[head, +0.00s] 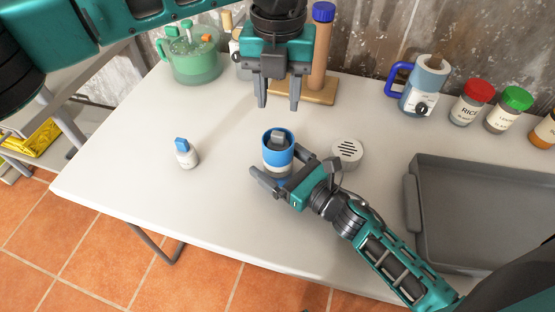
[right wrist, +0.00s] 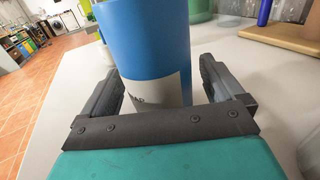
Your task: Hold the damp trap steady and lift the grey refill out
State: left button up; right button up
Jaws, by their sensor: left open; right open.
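The damp trap (head: 278,161) is a blue and white cup standing upright on the white table. The grey refill (head: 279,139) sits inside it, its top showing at the rim. My right gripper (head: 278,175) is open, low at the trap's near side, with its fingers on either side of it. In the right wrist view the trap (right wrist: 148,45) stands between the open fingers (right wrist: 160,85), and part of its label shows. My left gripper (head: 279,105) is open and empty, pointing down above the table behind the trap. A round white slotted lid (head: 347,151) lies right of the trap.
A small white bottle with a blue cap (head: 186,153) stands to the left. A grey tray (head: 480,225) fills the table's right side. A green pot (head: 190,58), a wooden stand (head: 303,88), a blue-handled container (head: 424,88) and several jars line the back.

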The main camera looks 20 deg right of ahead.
aim_at(278, 133)
jog(key=c, duration=1.2)
pick_arm(q)
jog(key=shift+n, duration=0.3)
jog(key=c, duration=0.3)
pick_arm(e)
jog(key=shift+o, duration=0.2)
pick_arm(q)
jog(key=n, duration=0.2)
jog(key=r+n, duration=0.1)
jog(key=n, duration=0.1)
jog(key=shift+w+a, duration=0.2)
jog(key=shift+a, duration=0.05)
jog(key=shift+c, duration=0.3)
jog(key=f+n, duration=0.1)
jog(key=n, duration=0.3)
jog(key=f+n+h, duration=0.1)
jog(key=n, duration=0.3)
jog(key=f+n+g, duration=0.1)
jog(key=f+n, duration=0.1)
jog(key=n, duration=0.1)
jog(key=shift+w+a+n, duration=0.3)
jog(key=shift+a+n, duration=0.05)
jog(key=shift+n, duration=0.05)
jog(key=shift+s+d+f, duration=0.15)
jog(key=shift+f, duration=0.75)
jog(key=shift+s+d+f, duration=0.1)
jog(key=shift+d+f, duration=0.1)
jog(key=shift+f, duration=0.65)
jog(key=shift+s+d+f, duration=0.15)
jog(key=shift+f, duration=0.75)
